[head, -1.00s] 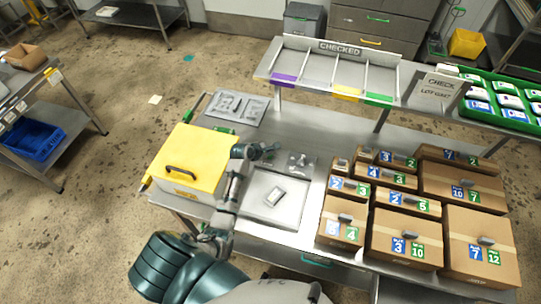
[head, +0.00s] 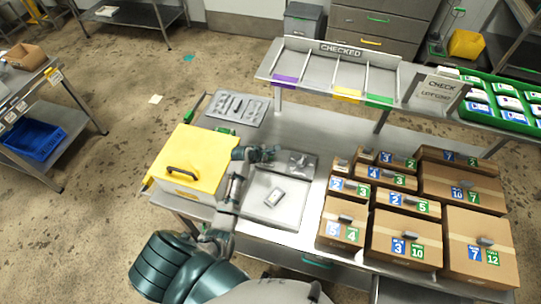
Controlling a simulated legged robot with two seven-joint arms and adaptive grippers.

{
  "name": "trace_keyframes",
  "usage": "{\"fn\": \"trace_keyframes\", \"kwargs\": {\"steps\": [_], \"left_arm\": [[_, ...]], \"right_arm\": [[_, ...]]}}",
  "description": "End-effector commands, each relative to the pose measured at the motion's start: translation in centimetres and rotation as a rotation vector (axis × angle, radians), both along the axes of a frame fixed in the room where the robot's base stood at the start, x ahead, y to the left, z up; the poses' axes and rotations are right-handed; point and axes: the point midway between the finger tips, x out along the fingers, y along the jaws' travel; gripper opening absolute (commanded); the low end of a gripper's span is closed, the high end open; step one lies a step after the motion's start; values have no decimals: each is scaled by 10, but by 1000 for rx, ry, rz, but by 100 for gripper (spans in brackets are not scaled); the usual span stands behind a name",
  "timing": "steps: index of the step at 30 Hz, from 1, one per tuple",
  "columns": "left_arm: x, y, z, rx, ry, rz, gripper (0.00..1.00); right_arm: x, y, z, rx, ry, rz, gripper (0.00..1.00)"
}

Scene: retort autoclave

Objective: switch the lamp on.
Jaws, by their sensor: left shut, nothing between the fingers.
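I cannot make out a lamp for certain in the head view. A small pale block (head: 273,196) lies on a flat metal plate (head: 260,211) on the steel bench. A small grey fitting (head: 299,160) stands behind it, on the bench to the right of my left gripper (head: 271,153). My left gripper is shut and empty, pointing right above the back of the plate. Its fingertips are small and seem apart from the fitting. No switch can be told clearly. My right gripper is not in view.
A yellow-lidded box (head: 191,160) stands left of my left arm. Numbered cardboard boxes (head: 405,238) crowd the bench's right side. A grey tray (head: 235,108) lies at the back left. A raised shelf marked CHECKED (head: 340,49) runs behind the bench.

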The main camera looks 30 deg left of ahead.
Motion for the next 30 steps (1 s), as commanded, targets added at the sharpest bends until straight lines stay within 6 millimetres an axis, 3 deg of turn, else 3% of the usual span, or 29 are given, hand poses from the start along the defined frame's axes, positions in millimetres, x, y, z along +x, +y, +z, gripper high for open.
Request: {"fn": "trace_keyframes", "kwargs": {"steps": [17,30], "left_arm": [[0,-1,-4,0,-1,1,0],[0,0,-10,-1,0,1,0]], "right_arm": [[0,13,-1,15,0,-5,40],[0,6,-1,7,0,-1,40]]}}
